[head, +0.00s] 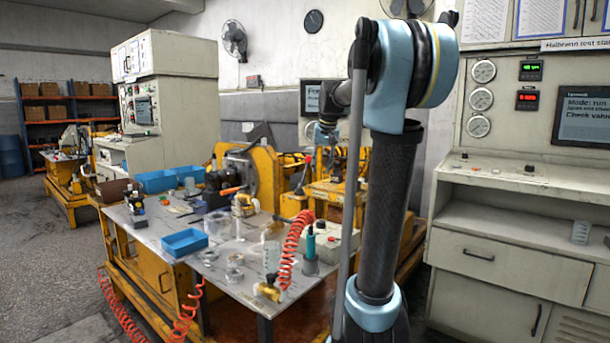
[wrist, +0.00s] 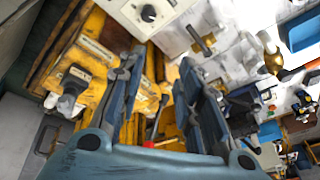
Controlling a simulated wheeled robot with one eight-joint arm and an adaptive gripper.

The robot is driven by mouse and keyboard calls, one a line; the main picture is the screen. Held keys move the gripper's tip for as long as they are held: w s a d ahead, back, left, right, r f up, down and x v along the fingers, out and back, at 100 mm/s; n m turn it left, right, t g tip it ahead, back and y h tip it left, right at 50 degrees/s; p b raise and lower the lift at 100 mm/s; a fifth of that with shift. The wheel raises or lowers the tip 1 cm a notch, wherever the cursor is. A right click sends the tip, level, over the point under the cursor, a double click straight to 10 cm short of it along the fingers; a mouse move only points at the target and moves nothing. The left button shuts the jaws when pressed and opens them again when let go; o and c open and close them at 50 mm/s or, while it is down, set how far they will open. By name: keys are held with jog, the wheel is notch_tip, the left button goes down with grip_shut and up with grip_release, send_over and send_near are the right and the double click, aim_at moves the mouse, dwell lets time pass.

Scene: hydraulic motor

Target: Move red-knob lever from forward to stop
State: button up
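The red-knob lever (head: 307,159) stands on the yellow machine behind the workbench in the head view, its rod rising to a small red knob. My gripper (head: 325,132) is small and partly hidden behind my arm there, close to the lever and seemingly above it. In the wrist view my gripper (wrist: 162,60) is open, its two dark fingers spread apart with nothing held. A red piece (wrist: 151,129) shows low between the fingers, over yellow metal. I cannot tell for sure whether it is the knob, or whether a finger touches it.
A dark-topped lever (wrist: 72,90) stands on the yellow frame, left of the fingers. A grey control box (head: 330,240) and coiled red hose (head: 291,245) are on the workbench (head: 215,262). A white cabinet (head: 520,190) stands at right.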

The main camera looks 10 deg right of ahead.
jog(key=w+r, duration=0.4)
jog(key=w, duration=1.1)
jog(key=m+t, duration=0.1)
jog(key=m, duration=0.1)
send_near(306, 168)
jog(key=shift+y, duration=0.3)
jog(key=x, duration=1.1)
jog(key=shift+d+f, duration=0.2)
jog(key=shift+f, duration=0.05)
grip_shut()
jog(key=shift+d, duration=0.1)
